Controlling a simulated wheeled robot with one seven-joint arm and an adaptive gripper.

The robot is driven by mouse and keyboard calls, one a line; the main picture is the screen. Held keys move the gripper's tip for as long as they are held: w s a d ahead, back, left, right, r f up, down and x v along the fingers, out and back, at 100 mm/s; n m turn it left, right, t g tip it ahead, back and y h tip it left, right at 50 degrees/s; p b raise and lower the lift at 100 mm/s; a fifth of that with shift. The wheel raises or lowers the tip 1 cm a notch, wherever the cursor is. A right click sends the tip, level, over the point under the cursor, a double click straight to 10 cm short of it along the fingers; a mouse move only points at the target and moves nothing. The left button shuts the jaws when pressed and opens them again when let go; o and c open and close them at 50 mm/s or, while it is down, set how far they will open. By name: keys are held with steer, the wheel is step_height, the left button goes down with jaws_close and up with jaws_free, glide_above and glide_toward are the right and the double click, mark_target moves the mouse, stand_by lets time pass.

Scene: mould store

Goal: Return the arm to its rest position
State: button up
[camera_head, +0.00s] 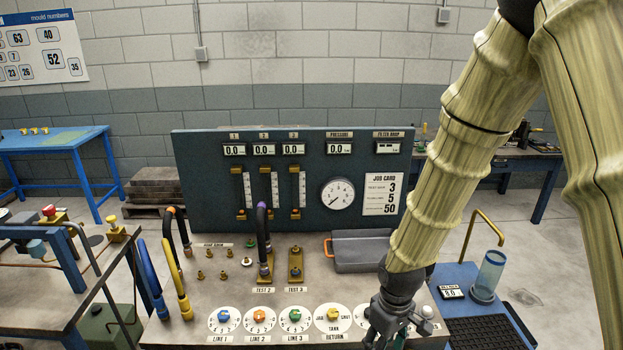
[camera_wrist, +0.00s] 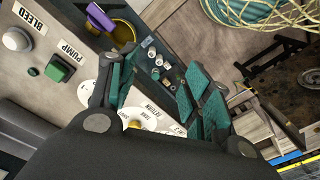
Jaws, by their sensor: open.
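My arm, in pale ribbed covers, comes down from the upper right in the head view. My gripper (camera_head: 385,343) hangs over the front right part of the test bench (camera_head: 215,270), beside the tank return dial (camera_head: 333,318); its fingertips are partly cut off by the lower edge. In the wrist view my gripper (camera_wrist: 160,92) has its teal-padded fingers spread apart, with nothing held between them. A green pump button (camera_wrist: 60,66) and a white bleed button (camera_wrist: 17,39) show to the left of the fingers there.
A blue panel (camera_head: 220,180) with gauges stands behind the bench. A grey tray (camera_head: 370,262) lies near the arm. A clear cylinder (camera_head: 488,275) and a bent yellow pipe (camera_head: 487,222) stand to the right. Hoses (camera_head: 180,285) hang at the left.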

steer(key=s+d+f+m+y, duration=0.1)
steer(key=s+f+m, duration=0.1)
steer(key=s+f, duration=0.55)
steer(key=s+d+f+m, duration=0.15)
steer(key=s+f, duration=0.35)
steer(key=f, duration=0.6)
steer(key=s+d+f+m, duration=0.2)
steer(key=s+f, duration=0.2)
steer(key=s, duration=0.2)
steer(key=s+d+f+m+h, duration=0.1)
steer(key=s+d+f, duration=0.1)
steer(key=s+f, duration=0.2)
steer(key=s+b, duration=0.1)
steer(key=s, duration=0.2)
steer(key=shift+s+f+m, duration=0.2)
steer(key=shift+f+m, duration=0.15)
